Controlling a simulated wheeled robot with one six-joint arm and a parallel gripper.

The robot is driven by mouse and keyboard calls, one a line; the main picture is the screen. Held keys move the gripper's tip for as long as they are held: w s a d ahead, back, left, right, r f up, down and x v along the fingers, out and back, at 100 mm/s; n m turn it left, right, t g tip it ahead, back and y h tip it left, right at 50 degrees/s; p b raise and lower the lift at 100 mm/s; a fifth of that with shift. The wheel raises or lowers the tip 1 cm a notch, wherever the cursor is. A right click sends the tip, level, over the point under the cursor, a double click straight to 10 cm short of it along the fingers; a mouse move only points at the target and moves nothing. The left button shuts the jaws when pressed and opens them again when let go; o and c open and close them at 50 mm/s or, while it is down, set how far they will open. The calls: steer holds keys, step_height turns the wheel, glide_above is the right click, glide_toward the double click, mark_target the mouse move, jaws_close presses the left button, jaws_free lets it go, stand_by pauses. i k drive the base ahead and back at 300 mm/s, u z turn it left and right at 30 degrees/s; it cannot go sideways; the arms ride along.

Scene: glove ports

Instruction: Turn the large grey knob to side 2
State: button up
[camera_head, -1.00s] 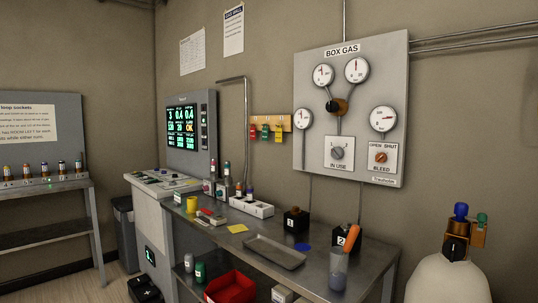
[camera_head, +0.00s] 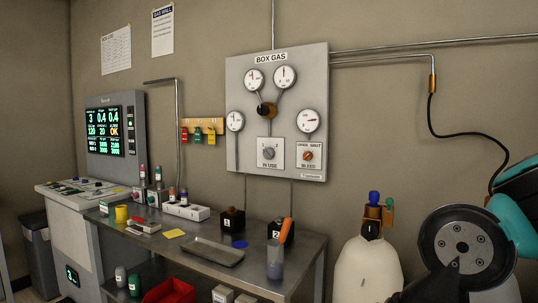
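The large grey knob (camera_head: 268,154) sits on a pale plate marked IN USE, low in the middle of the BOX GAS panel (camera_head: 236,75) on the wall. Small marks stand above the knob on either side. They and the knob's pointing direction are too small to read surely. Nothing touches the knob. Part of my arm (camera_head: 460,248), dark and teal with a round bolted face, shows at the lower right, well away from the panel. My gripper's fingers do not show.
An orange BLEED knob (camera_head: 308,155) is just right of the grey knob. Several gauges and a black-and-orange valve (camera_head: 266,109) sit above. A steel bench (camera_head: 300,252) with bottles, a tray (camera_head: 212,251) and blocks stands below. A white cylinder (camera_head: 367,272) stands right of it.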

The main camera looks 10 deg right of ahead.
mark_target(268, 152)
steer(key=u, duration=0.7)
steer(key=i, duration=0.6)
steer(key=u, duration=1.05)
steer(key=i, duration=1.55)
steer(key=z, duration=1.05)
steer(key=i, duration=0.75)
steer(key=z, duration=0.95)
